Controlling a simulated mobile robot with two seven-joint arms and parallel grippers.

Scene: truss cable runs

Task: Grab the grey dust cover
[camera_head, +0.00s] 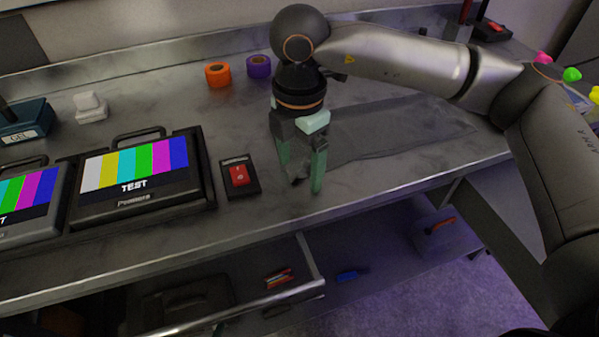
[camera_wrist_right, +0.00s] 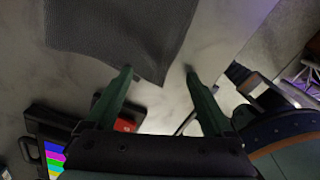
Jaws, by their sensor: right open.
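The grey dust cover (camera_head: 400,130) lies flat on the worktop, to the right of and behind my right gripper in the head view. The arm hides part of its far side. It also shows as a dark woven cloth (camera_wrist_right: 120,30) at the top of the right wrist view, with a corner pointing between the fingers. My right gripper (camera_head: 307,187) points down near the worktop's front edge, beside the cover's left end. My left gripper is not in view.
A red switch box (camera_head: 239,176) sits just left of my right gripper. Monitors showing colour bars (camera_head: 133,180) stand further left. Orange tape (camera_head: 218,74) and purple tape (camera_head: 258,66) stand at the back. An open drawer (camera_head: 240,300) juts out below the worktop edge.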

